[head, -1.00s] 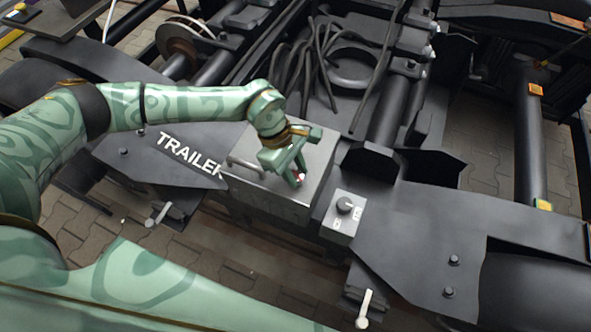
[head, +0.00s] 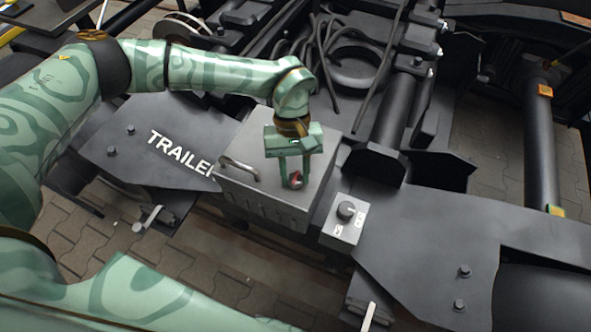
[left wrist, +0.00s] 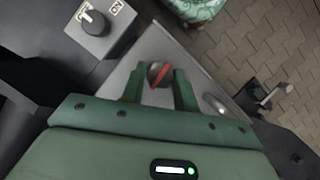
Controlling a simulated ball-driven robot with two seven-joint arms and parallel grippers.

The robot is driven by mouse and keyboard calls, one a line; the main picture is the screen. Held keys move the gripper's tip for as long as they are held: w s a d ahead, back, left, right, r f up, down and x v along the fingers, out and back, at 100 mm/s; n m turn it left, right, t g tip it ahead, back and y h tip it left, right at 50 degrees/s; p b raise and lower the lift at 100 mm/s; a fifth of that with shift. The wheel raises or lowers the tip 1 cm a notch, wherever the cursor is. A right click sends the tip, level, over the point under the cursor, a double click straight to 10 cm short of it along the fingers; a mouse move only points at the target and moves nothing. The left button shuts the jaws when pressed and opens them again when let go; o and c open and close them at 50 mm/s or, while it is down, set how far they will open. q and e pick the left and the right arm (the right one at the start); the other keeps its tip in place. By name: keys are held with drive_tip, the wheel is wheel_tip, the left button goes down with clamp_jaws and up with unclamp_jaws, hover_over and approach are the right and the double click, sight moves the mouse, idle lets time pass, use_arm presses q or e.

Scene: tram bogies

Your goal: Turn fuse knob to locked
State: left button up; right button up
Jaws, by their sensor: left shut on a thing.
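The fuse knob (head: 296,179), a dark round knob with a red stripe, sits on the top of a grey metal box (head: 250,134). In the left wrist view the knob (left wrist: 159,73) lies between the two green fingers, with its red stripe slanting. My left gripper (head: 291,182) comes down on the knob from above and is shut on it. The fingers hide part of the knob in the head view. I cannot make out any locked mark beside it. My right gripper is not in view.
A handle (head: 238,167) stands on the box left of the gripper. A smaller grey switch box (head: 337,232) with its own rotary knob (head: 346,210) is to the right. Black cables (head: 325,60) lie behind. The dark bogie frame (head: 430,235) surrounds the boxes.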

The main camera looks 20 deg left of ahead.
use_arm(q)
drive_tip(key=shift+m, duration=0.6)
drive_tip(key=shift+w+y, duration=0.1)
drive_tip(key=shift+y, duration=0.2)
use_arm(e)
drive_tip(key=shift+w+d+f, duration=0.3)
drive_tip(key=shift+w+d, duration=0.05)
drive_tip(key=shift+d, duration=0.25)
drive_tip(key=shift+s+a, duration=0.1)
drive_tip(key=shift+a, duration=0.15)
use_arm(q)
drive_tip(key=o, duration=1)
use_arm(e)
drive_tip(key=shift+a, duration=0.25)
use_arm(q)
drive_tip(key=shift+r, duration=0.1)
drive_tip(key=p+v, duration=0.1)
drive_tip(key=v, duration=0.4)
drive_tip(key=p+v, duration=0.1)
drive_tip(key=v, duration=0.4)
drive_tip(key=p+v, duration=0.1)
drive_tip(key=v, duration=0.5)
drive_tip(key=shift+w, duration=0.25)
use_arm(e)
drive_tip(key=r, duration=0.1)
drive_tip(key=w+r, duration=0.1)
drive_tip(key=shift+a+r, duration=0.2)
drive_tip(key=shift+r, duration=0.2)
